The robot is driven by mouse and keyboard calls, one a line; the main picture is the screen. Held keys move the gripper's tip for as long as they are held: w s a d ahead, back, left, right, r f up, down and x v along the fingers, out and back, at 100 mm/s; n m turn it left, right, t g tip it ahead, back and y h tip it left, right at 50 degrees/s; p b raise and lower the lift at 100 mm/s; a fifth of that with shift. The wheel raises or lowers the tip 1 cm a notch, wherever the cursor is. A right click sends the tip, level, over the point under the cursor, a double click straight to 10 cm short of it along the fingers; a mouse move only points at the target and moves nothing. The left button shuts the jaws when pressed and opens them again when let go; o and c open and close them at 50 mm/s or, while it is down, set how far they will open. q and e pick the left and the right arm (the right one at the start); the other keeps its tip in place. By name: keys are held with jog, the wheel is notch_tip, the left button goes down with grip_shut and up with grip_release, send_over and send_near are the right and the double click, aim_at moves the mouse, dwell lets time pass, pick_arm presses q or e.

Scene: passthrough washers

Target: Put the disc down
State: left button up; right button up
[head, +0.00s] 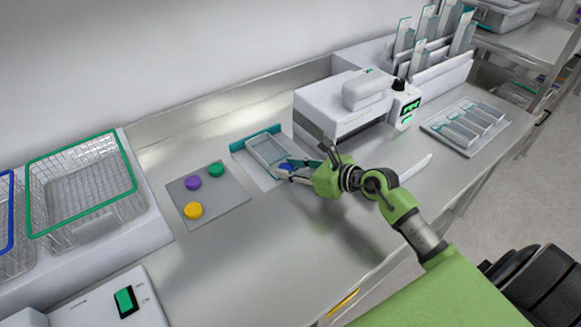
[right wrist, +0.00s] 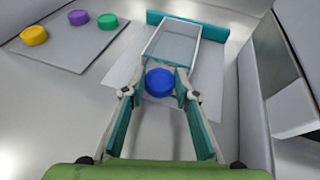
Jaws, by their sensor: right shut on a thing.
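The blue disc (right wrist: 159,82) is between the fingertips of my right gripper (right wrist: 158,88), which is shut on it. In the head view the disc (head: 287,168) shows partly behind the fingers of the right gripper (head: 290,170). The disc is at the near end of a clear shallow tray (right wrist: 172,46) on a pale sheet with a teal edge. Whether the disc touches the surface below is not clear. A grey mat (head: 232,207) to the left carries a purple disc (head: 193,183), a green disc (head: 216,170) and a yellow disc (head: 193,211). My left gripper is not seen.
A white machine (head: 320,107) with a green display stands right behind the tray. Wire baskets with green (head: 85,190) and blue rims stand at the left. A tray of slides (head: 465,125) lies at the far right. The front middle of the steel counter is clear.

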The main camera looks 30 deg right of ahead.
jog(key=shift+f, duration=0.1)
jog(key=shift+f, duration=0.15)
jog(key=o, duration=0.6)
jog(key=shift+r, duration=0.2)
jog(key=shift+s+d+r, duration=0.1)
jog(key=b+v, duration=0.1)
jog(key=v, duration=1)
jog(key=shift+s+d+r+b, duration=0.15)
jog(key=shift+s+b, duration=0.2)
jog(key=shift+b, duration=0.05)
